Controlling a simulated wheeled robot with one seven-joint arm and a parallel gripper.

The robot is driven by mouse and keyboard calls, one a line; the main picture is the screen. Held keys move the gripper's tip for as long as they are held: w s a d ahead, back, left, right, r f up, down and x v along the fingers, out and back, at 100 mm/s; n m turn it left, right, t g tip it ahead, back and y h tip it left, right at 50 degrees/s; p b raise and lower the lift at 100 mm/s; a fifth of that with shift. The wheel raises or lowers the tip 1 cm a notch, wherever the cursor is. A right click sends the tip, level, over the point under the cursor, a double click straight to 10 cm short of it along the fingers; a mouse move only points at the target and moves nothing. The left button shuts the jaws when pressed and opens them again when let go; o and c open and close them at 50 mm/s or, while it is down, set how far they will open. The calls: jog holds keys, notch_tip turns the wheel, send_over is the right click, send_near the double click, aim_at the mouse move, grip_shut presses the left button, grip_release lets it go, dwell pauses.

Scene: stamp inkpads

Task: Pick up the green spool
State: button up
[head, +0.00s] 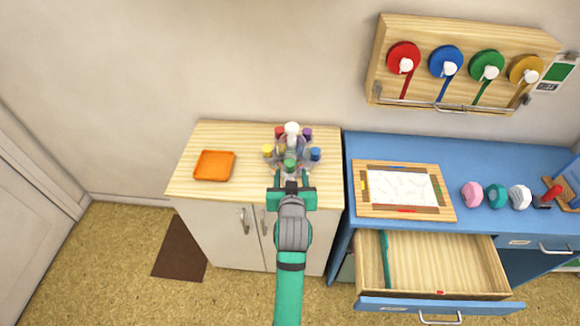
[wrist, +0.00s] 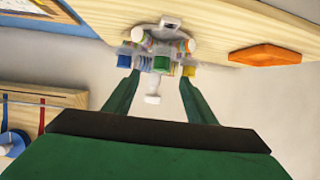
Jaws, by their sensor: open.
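A small green spool (head: 290,164) sits on the near side of a clear-and-white carousel (head: 292,129) on the wooden cabinet top. The green spool also shows in the wrist view (wrist: 161,64), between and just beyond my fingertips. My gripper (head: 291,175) is open and empty, right in front of the green spool. Its two green fingers also show in the wrist view (wrist: 158,77), spread to either side of the spool. I cannot tell whether they touch it.
The carousel also holds yellow (head: 267,151), blue (head: 315,154), red (head: 280,132) and purple (head: 307,133) spools. An orange tray (head: 214,166) lies to the left. The blue desk (head: 350,150) stands at right, with an open drawer (head: 440,262). Ribbon rolls, one green (head: 486,63), hang above.

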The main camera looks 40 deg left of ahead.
aim_at(290, 165)
jog(key=shift+x, duration=3.3)
jog(key=shift+a, duration=0.1)
jog(key=shift+c, duration=0.4)
jog(key=c, duration=1)
